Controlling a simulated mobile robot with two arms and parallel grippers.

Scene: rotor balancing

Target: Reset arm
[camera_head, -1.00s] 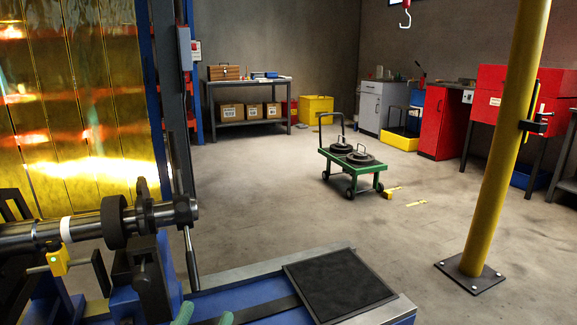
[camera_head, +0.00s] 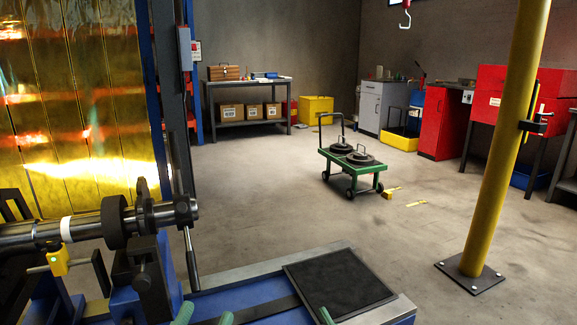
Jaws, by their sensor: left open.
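My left gripper (camera_head: 205,316) shows at the bottom edge as two green fingertips, set apart with nothing between them. It is open, in front of the blue bed of the balancing machine (camera_head: 240,295). A single green fingertip of my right gripper (camera_head: 326,315) shows at the bottom edge, by the near edge of the black mat (camera_head: 340,284). The rest of that gripper is out of frame. The steel rotor shaft (camera_head: 95,228) lies across the machine at the left, apart from both grippers.
A yellow post (camera_head: 503,150) stands at the right on a bolted base plate. A green cart (camera_head: 350,165) with dark discs stands mid-floor. A yellow curtain (camera_head: 75,110) hangs at the left. Benches and red cabinets (camera_head: 440,122) line the back.

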